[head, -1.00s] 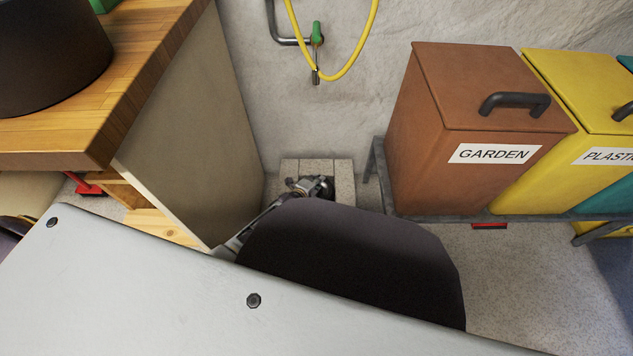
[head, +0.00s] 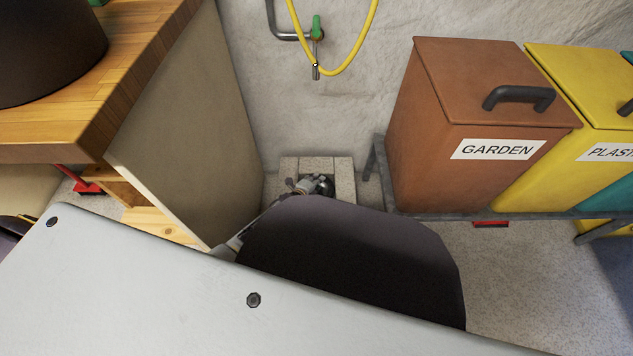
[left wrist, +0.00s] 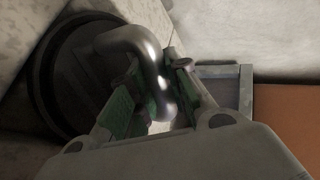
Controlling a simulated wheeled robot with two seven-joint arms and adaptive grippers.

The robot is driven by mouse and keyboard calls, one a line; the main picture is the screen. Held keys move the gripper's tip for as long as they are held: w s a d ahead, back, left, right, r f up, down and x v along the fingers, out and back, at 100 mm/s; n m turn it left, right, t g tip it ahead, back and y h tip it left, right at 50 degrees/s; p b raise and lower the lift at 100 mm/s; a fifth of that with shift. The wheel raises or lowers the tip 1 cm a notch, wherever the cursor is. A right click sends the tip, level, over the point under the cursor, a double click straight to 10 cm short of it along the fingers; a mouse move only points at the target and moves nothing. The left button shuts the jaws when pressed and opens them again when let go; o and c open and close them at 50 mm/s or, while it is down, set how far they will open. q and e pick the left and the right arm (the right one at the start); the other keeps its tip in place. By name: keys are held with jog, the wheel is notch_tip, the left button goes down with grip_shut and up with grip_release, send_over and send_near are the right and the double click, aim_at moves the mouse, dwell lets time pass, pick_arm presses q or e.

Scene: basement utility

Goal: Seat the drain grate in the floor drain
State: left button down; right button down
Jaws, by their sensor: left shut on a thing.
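My left gripper (head: 316,188) is down at the pale stone surround by the wall, largely hidden by my own arm in the head view. In the left wrist view, its green-padded fingers (left wrist: 150,95) are shut on the shiny bent handle of the drain grate (left wrist: 70,80). The grate shows there as a dark round disc with a rim, left of the fingers. I cannot tell whether the disc lies flush in the floor drain or above it. The drain opening itself cannot be told apart from the grate. My right gripper is not in view.
The stone surround (head: 345,172) stands against the rough wall. A cabinet with a wooden top (head: 150,70) is close on the left. The brown GARDEN bin (head: 480,110) and a yellow bin (head: 580,90) sit on a metal stand at right. A yellow hose (head: 370,25) hangs above.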

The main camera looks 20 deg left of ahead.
pick_arm(q)
jog(key=shift+f+b, duration=0.4)
jog(key=shift+f, duration=0.35)
jog(key=c, duration=1.3)
grip_release()
jog(key=shift+s, duration=0.15)
jog(key=shift+v, duration=5.9)
jog(key=shift+r, duration=0.2)
notch_tip(320, 180, up, 9)
jog(key=p, duration=0.9)
jog(key=shift+f, duration=0.15)
jog(key=shift+r+p, duration=0.45)
jog(key=shift+p, duration=0.1)
